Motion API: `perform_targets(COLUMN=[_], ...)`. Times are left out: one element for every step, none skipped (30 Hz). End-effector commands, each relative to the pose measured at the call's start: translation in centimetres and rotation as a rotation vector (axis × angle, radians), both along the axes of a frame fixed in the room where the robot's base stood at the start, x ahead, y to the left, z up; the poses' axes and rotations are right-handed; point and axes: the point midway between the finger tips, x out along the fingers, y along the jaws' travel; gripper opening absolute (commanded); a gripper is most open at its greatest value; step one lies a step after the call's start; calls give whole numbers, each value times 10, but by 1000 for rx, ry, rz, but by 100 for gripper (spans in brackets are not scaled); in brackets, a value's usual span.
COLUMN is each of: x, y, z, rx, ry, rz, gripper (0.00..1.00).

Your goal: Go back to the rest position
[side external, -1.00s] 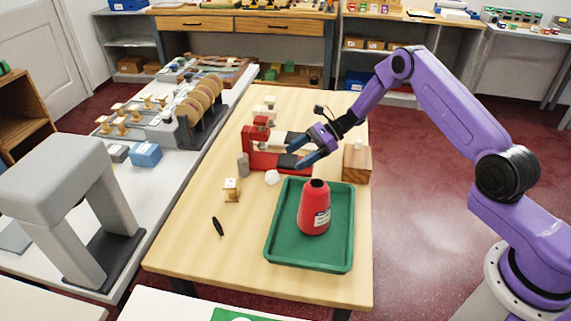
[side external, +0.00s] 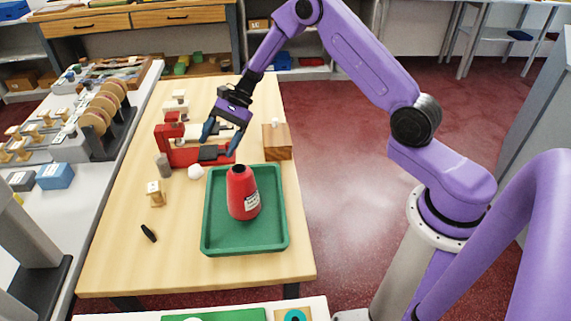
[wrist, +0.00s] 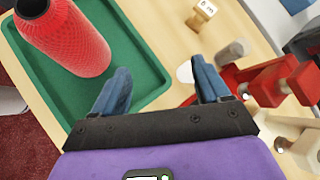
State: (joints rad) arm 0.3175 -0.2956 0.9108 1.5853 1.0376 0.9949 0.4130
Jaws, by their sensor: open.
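My gripper (side external: 221,141) is open and empty, with blue fingers spread apart and pointing down. In the side view it hangs in the air in front of the red device (side external: 185,157), beyond the green tray.
A red cone (side external: 242,195) stands upright in the green tray (side external: 222,240). A wooden block (side external: 277,143), white ball (side external: 196,172), small wooden spool (side external: 155,193) and dark tool (side external: 148,233) are on the table (side external: 115,255). Spool racks stand left.

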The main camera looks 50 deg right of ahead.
Motion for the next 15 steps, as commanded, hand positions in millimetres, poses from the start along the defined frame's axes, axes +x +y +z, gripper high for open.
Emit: perform_targets(x=[-9,-14,-21,-26,-32,-39,-45,-51,-59,-65,-72,-82,-90,-98,-111], y=[7,10,15,18,21,25,27,30,34,36,39,42,45,47,50], z=[11,16,22,27,32,39,43,48,54,59,63,69,74,78,84], rx=[-47,-75,-110,-136,-161,-190,-213,-233,-255,-272,-286,-302,-314,-324,-335], ry=[-61,-97,-144,-180,-216,-263,-299,-331,-372,-401,-429,-463,-488,-511,-541], rz=[91,142,212,265,318,387,438,488,552,599,644,705,750,796,858], gripper=[76,76,76,76,76,76,76,76,76,76,76,76,76,76,76])
